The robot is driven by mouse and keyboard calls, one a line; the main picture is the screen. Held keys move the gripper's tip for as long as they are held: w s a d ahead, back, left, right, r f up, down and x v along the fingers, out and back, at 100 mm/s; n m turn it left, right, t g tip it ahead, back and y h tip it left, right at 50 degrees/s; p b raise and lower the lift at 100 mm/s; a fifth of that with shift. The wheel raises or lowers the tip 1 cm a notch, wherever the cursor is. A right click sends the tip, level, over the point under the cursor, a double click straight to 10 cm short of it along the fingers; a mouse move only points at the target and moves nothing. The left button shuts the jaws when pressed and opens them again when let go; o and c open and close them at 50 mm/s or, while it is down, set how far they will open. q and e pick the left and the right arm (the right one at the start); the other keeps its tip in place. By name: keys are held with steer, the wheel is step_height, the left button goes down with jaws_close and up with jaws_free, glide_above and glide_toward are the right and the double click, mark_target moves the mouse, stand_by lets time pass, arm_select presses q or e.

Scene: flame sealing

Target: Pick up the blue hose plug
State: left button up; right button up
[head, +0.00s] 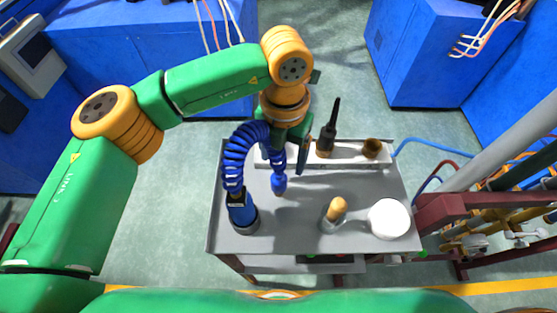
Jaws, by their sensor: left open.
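The blue corrugated hose (233,158) rises from a blue cylindrical base (241,214) on the left side of the grey cart and arches over to the right. Its blue hose plug (279,184) hangs at the free end, pointing down just above or at the cart top. My left gripper (285,158) is open and points down over the hose end, with one dark finger to the right of the hose. The other finger is mostly hidden behind the hose, so I cannot tell whether either finger touches it. My right gripper is not in view.
The grey cart (300,215) also carries a white rack (345,160) with a dark torch-like tool (327,135) and a brown cup (372,148), a glass jar with a tan stopper (334,212), and a white round lid (389,219). Pipes and hoses crowd the right.

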mark_target(279, 180)
arm_select(q)
steer(key=shift+s+a+f+p, duration=0.2)
steer(key=shift+s+f+p, duration=0.7)
steer(key=shift+p, duration=0.35)
steer(key=f, duration=0.1)
steer(key=s+f, duration=0.1)
steer(key=shift+a+f+p, duration=0.15)
steer(key=shift+f+p, duration=0.15)
steer(key=shift+f, duration=0.05)
steer(key=shift+w+f, duration=0.4)
steer(key=shift+w, duration=0.2)
steer(key=shift+c, duration=0.7)
steer(key=shift+s, duration=0.25)
jaws_close()
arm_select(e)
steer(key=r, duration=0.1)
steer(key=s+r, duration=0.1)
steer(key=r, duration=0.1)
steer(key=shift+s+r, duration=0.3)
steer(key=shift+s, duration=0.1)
